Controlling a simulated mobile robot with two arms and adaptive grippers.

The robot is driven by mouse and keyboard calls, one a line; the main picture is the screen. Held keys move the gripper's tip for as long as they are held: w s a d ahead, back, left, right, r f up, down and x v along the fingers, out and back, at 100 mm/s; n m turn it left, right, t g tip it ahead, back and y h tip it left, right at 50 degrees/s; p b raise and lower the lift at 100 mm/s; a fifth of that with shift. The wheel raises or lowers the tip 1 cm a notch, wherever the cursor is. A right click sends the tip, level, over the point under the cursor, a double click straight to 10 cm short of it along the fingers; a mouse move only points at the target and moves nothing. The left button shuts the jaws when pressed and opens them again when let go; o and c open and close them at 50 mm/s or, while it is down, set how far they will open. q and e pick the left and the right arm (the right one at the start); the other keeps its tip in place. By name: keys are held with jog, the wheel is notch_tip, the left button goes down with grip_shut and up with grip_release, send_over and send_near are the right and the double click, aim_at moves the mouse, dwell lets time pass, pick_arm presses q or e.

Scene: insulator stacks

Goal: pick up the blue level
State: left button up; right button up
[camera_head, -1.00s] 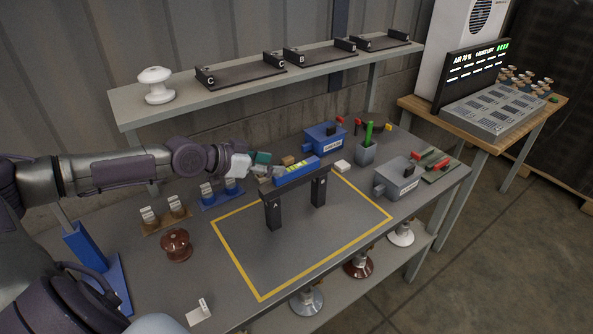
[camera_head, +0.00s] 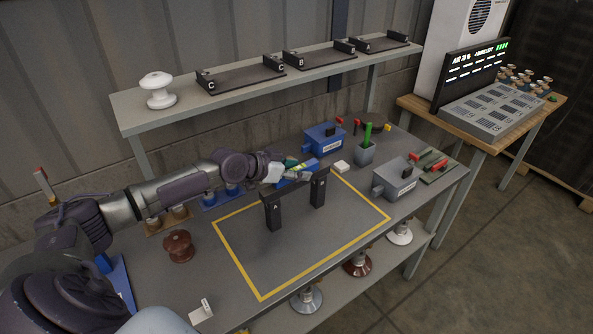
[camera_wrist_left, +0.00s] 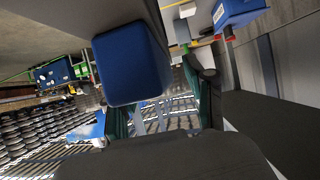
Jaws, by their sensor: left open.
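The blue level (camera_head: 287,183) lies on a black stand with two posts marked A (camera_head: 273,212) and B (camera_head: 318,188). My left gripper (camera_head: 279,170) is open at the left part of the level and hides some of it. In the left wrist view the blue end of the level (camera_wrist_left: 132,64) looms large, close in front of the open fingers (camera_wrist_left: 160,105) and toward the left one. I cannot tell whether a finger touches it. My right gripper is not in view.
A yellow outline (camera_head: 262,298) marks the bench around the stand. A blue box (camera_head: 324,139), a grey box (camera_head: 397,180) and a grey cup with a green item (camera_head: 366,152) stand to the right. A brown insulator (camera_head: 178,246) stands at left. A shelf (camera_head: 128,109) runs behind.

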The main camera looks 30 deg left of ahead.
pick_arm(q)
jog(key=shift+s, duration=0.1)
jog(key=c, duration=0.3)
grip_shut()
jog(key=shift+r, duration=0.1)
